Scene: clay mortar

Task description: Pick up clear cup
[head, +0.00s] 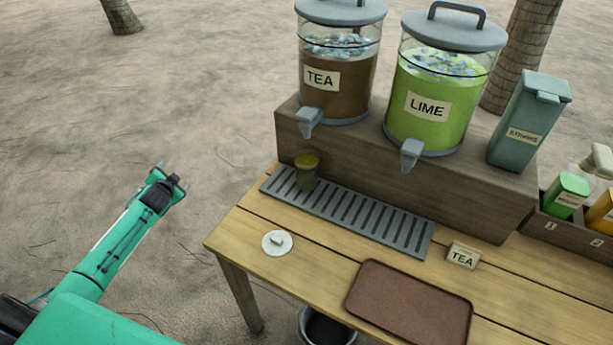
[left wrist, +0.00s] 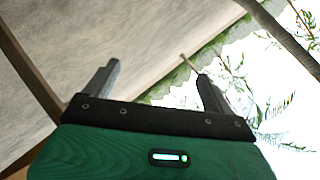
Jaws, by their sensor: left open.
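A small clear cup (head: 307,172) with yellowish contents at its top stands upright on the left end of the slotted drip tray (head: 350,214), below the tap of the TEA dispenser. My left gripper (head: 172,172) is open and empty in the head view, off the table's left side and well apart from the cup. The cup is not in the left wrist view. My right gripper is not in view.
TEA (head: 338,85) and LIME (head: 433,100) dispensers stand on a wooden riser (head: 340,145) behind the drip tray. A lidded bin (head: 528,122) stands right.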

